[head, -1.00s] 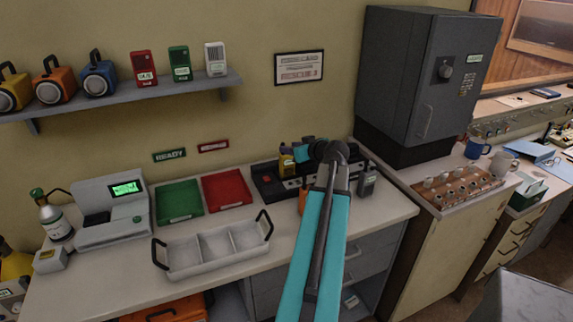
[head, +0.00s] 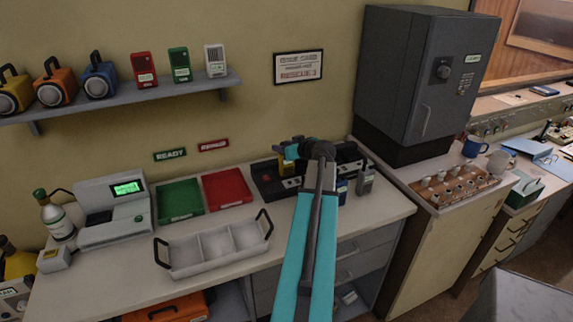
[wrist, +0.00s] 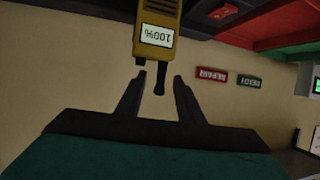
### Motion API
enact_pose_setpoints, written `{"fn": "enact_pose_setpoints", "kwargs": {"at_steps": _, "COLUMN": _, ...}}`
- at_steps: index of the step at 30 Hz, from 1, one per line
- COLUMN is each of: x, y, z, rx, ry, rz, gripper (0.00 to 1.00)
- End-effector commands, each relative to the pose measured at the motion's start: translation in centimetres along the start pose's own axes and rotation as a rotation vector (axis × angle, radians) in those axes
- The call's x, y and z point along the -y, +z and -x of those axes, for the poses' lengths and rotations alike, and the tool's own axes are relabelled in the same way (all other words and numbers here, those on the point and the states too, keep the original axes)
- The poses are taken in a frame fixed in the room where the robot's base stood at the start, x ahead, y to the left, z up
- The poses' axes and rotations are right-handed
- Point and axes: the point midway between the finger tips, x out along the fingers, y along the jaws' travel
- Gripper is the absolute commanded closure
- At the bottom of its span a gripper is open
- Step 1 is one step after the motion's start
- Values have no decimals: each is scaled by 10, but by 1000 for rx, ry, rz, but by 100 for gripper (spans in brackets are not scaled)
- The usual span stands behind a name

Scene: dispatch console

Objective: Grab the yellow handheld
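The yellow handheld (wrist: 158,22) is at the top of the wrist view, which is upside down, and has a white label reading 100%. Its dark antenna points between the fingers of my gripper (wrist: 159,78). The fingers are open, on either side of the antenna tip and apart from the body. In the head view, my gripper (head: 281,150) is over the dark charging rack (head: 267,182) at the back of the counter. Only a small part of the yellow handheld (head: 287,168) shows there, below the gripper; my wrist and arm hide the middle of the rack.
A red tray (head: 227,189), a green tray (head: 180,200) and a white divided carrier (head: 182,258) are to the left. A grey safe (head: 420,75) stands at right.

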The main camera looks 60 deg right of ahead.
Motion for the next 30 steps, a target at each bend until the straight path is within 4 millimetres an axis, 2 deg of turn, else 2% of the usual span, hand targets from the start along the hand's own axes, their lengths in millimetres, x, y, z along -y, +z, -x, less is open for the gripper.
{"fn": "enact_pose_setpoints", "kwargs": {"at_steps": 15, "x": 0, "y": -3, "z": -43, "rx": 0, "ry": -1, "rz": 1, "gripper": 66}}
{"fn": "enact_pose_setpoints", "kwargs": {"at_steps": 30, "x": 1, "y": -1, "z": -46, "rx": 0, "ry": -1, "rz": 1, "gripper": 66}}
